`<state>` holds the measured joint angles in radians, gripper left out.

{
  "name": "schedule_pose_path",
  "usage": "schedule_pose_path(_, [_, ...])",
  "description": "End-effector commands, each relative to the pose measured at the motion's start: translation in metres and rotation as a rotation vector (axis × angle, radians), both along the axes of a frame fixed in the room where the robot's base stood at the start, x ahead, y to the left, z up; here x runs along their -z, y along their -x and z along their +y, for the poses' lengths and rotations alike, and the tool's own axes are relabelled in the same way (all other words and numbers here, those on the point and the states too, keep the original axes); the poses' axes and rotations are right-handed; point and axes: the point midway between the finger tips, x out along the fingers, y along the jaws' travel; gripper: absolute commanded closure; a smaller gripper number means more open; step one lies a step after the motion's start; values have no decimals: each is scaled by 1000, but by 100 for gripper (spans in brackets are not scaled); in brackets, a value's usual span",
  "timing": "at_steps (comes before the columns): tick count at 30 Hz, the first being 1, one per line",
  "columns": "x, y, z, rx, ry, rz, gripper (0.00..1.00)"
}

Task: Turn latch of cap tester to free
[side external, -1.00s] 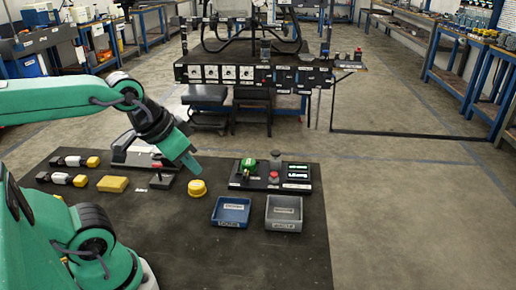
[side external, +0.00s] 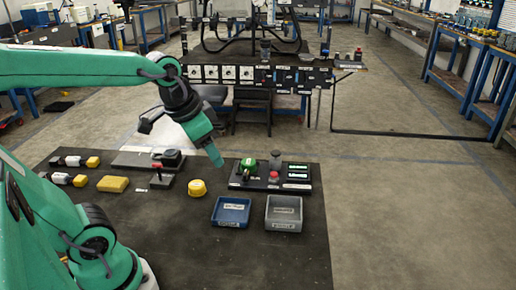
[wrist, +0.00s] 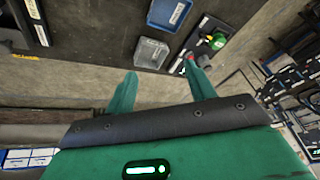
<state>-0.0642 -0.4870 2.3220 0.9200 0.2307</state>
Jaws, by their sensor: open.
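A black station (side external: 262,186), likely the cap tester, stands at the right side of the dark mat. It carries a green round part (side external: 248,166), a dark upright knob, a red button (side external: 273,175) and two small lit displays (side external: 298,169). I cannot tell which part is the latch. My gripper (side external: 214,158) is open and empty, in the air to the left of the station. In the wrist view my gripper (wrist: 160,68) shows both fingers spread, with the green part (wrist: 218,41) beyond the right finger.
A blue bin (side external: 231,224) and a grey bin (side external: 284,226) stand in front of the station. A yellow cap (side external: 197,188) lies left of the blue bin. The mat's front is clear.

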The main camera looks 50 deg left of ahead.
Motion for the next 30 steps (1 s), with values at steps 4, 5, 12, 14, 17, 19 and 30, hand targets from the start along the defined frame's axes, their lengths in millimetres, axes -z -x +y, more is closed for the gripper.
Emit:
schedule_pose_path(4, [4,-27,11,64,-31,53,45])
schedule_pose_path(5, [4,-32,13,76,-37,62,45])
schedule_pose_path(12, [18,-72,34,187,-75,140,45])
schedule_pose_path(14, [23,-82,39,216,-82,159,45])
schedule_pose_path(17, [33,-98,49,263,-91,192,45])
schedule_pose_path(19, [41,-109,56,297,-97,213,45])
schedule_pose_path(30, [96,-160,98,480,-105,322,45])
